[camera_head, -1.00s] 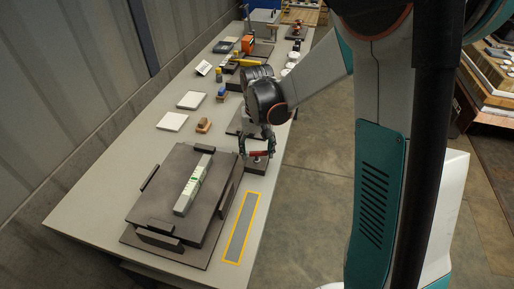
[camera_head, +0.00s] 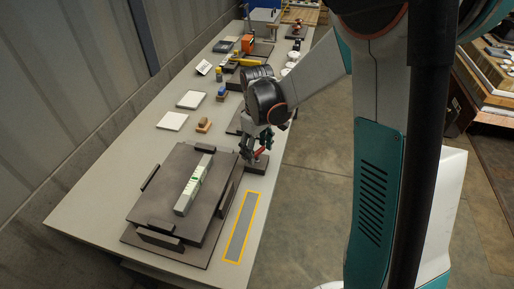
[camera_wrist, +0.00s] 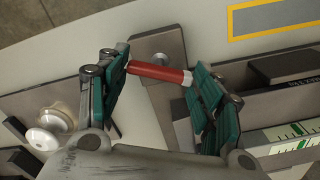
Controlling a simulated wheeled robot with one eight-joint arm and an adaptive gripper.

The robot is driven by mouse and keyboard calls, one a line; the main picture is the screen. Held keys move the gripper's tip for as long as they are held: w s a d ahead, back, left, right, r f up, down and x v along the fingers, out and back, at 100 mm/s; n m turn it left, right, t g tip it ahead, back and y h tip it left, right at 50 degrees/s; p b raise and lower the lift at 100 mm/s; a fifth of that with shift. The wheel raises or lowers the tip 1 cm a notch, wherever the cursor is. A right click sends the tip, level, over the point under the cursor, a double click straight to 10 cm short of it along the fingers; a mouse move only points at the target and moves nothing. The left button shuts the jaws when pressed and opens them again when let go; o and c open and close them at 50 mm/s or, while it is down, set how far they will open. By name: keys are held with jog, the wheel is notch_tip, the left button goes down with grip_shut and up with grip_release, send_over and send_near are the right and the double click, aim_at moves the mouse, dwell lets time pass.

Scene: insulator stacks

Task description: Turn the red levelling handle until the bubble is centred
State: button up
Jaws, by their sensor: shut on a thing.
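The red levelling handle (camera_wrist: 158,72) lies crosswise between the teal finger pads of my gripper (camera_wrist: 157,76) in the wrist view. My gripper is shut on the handle, with a pad at each end. The handle sits over a grey block with a round metal pivot. The bubble is too small to make out.
A yellow-framed grey strip (camera_head: 241,226) lies on the bench right of the plate. White tiles (camera_head: 172,121) and small blocks (camera_head: 204,125) stand farther back. A round white part (camera_wrist: 54,120) is left of my gripper in the wrist view.

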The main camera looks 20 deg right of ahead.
aim_at(257, 152)
dwell(0.4)
jog(key=o, duration=1.1)
jog(key=shift+c, duration=0.2)
notch_tip(257, 152, up, 12)
